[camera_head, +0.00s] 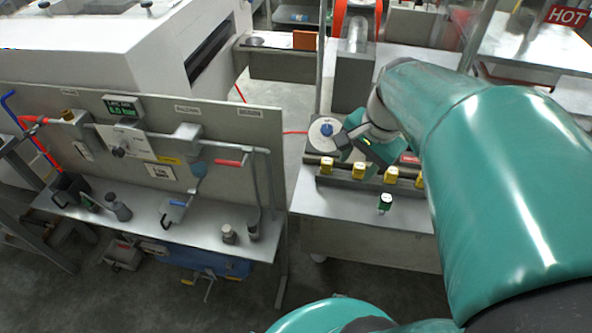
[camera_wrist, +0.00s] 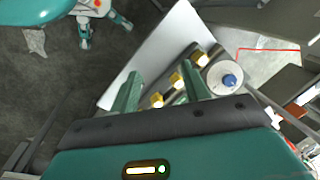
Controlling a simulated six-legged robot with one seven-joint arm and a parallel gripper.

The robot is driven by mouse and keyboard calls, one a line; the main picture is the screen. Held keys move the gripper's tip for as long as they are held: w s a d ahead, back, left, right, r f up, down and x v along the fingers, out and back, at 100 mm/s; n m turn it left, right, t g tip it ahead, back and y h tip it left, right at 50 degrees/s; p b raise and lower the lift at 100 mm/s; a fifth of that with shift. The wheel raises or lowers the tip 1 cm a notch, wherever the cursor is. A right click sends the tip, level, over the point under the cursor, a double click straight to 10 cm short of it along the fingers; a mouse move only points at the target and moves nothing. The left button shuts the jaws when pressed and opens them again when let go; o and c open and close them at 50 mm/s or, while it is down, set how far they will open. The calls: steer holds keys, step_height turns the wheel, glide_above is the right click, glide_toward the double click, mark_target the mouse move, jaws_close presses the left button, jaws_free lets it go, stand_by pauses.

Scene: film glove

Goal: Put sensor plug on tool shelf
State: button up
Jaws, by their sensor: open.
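My gripper (camera_head: 362,150) is over the right-hand metal bench, above and behind a row of yellow-topped plugs. In the wrist view my gripper (camera_wrist: 160,82) has its two green fingers spread, with nothing clearly held between them. A small dark green plug with a white top (camera_head: 385,203) stands in front of the row; I cannot tell whether it or a yellow plug (camera_head: 358,170) is the sensor plug. In the wrist view, yellow plugs (camera_wrist: 176,80) show between and beyond the fingers. A metal shelf (camera_head: 190,222) below the left panel holds small tools and appears to be the tool shelf.
A round plate with a blue knob (camera_head: 326,130) lies behind the plugs. The upright panel (camera_head: 240,122) carries pipes and handles. Bottles (camera_head: 118,207) and small cylinders (camera_head: 228,233) stand on the left shelf, with bare metal between them. A floor gap separates bench and shelf.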

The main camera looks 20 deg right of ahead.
steer(key=s+a+r+n+t, duration=0.1)
steer(key=s+a+r+n, duration=0.1)
steer(key=a+n, duration=0.4)
steer(key=s+a+r+n+t+h, duration=0.1)
steer(key=a+r+n+t, duration=0.1)
steer(key=a+n, duration=0.5)
steer(key=shift+s+a+n, duration=0.3)
steer(key=shift+s+a, duration=0.1)
steer(key=shift+a, duration=0.25)
steer(key=shift+c, duration=1.1)
steer(key=shift+a, duration=0.2)
